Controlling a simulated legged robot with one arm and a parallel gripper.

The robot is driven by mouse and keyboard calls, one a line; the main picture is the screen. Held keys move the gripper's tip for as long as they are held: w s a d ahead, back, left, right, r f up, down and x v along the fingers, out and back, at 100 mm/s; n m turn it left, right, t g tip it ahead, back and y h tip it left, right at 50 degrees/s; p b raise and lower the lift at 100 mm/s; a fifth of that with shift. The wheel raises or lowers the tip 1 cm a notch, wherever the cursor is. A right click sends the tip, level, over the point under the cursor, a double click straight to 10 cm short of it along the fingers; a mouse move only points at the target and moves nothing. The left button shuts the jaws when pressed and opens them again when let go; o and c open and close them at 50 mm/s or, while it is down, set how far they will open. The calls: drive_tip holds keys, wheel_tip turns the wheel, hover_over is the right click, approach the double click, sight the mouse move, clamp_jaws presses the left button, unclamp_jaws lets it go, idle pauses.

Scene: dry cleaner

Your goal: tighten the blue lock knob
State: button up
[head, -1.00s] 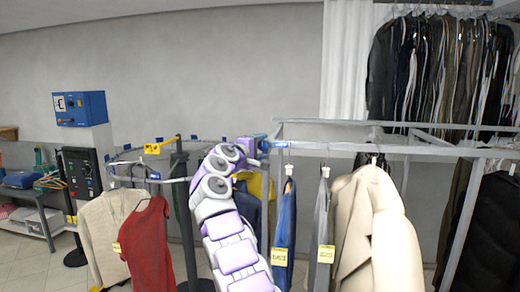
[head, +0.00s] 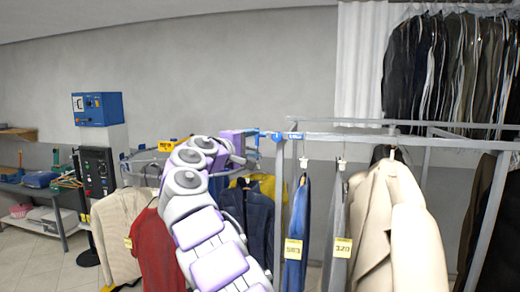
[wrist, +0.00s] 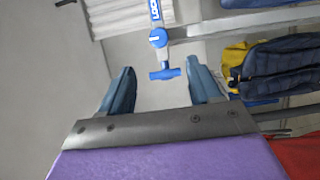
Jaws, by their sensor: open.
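The blue lock knob (wrist: 165,73) is a T-shaped handle below a round blue hub (wrist: 158,38) in the wrist view. A blue strip with white "LOCK" lettering (wrist: 154,8) runs up from the hub. My gripper (wrist: 163,80) is open, with one dark finger on each side of the knob in the picture and nothing between them that touches. Whether the knob lies at fingertip depth I cannot tell.
A metal rail (head: 380,137) carries a beige coat (head: 385,225) and tagged blue and grey garments. A red garment (head: 157,250) hangs left of my arm. A control box (head: 97,170) stands further left. In the wrist view, blue and yellow garments hang right.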

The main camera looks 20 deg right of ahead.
drive_tip(key=v, duration=0.4)
drive_tip(key=shift+s+a+b, duration=0.1)
drive_tip(key=shift+a+b, duration=0.2)
drive_tip(key=shift+a, duration=0.05)
drive_tip(key=shift+f, duration=0.1)
drive_tip(key=s+d+f+m+g+y+b, duration=0.25)
drive_tip(key=s+d+f+b, duration=0.2)
drive_tip(key=s+f, duration=0.8)
drive_tip(key=s+d+f+m+g+y+b, duration=0.2)
drive_tip(key=s+d+f+g+y+b, duration=0.25)
drive_tip(key=s+f, duration=0.8)
drive_tip(key=s+a+f+g+y+b, duration=0.1)
drive_tip(key=s+a+f+y+b, duration=0.1)
drive_tip(key=s+a+f, duration=0.3)
drive_tip(key=s+a+f+m+g+y+b, duration=0.1)
drive_tip(key=s+a+f, duration=0.5)
drive_tip(key=s+f, duration=0.7)
drive_tip(key=s+a+f+m+g+y+b, duration=0.1)
drive_tip(key=s+a+f+y+b, duration=0.4)
drive_tip(key=s+f, duration=0.5)
wheel_tip(320, 180, down, 4)
drive_tip(key=shift+a+g, duration=0.35)
drive_tip(key=shift+g, duration=0.45)
drive_tip(key=shift+s, duration=0.1)
